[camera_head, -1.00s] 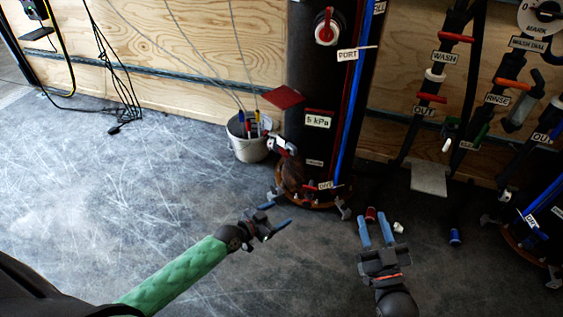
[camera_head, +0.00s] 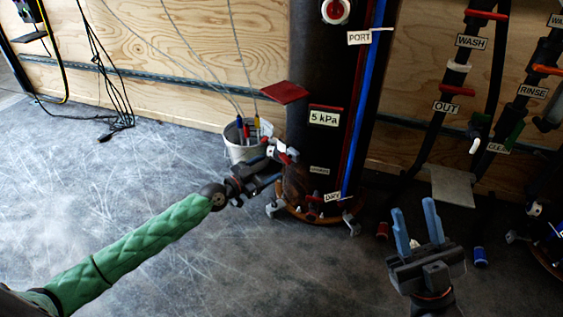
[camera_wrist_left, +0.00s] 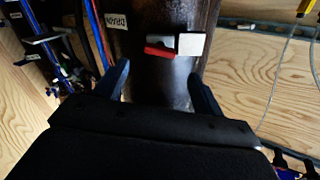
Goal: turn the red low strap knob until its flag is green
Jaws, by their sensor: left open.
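A small red and white knob (camera_head: 284,153) sits low on the left side of the dark column (camera_head: 300,60). In the left wrist view a red bar (camera_wrist_left: 160,51) and a white plate (camera_wrist_left: 191,44) show on the column's surface. My right gripper (camera_head: 416,220) is open and empty over the floor.
A white bucket (camera_head: 240,150) with coloured tools stands behind my left gripper. Clamp feet (camera_head: 275,207) surround the column's base. Pipes with red handles (camera_head: 457,90) and a grey plate (camera_head: 452,186) are at right.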

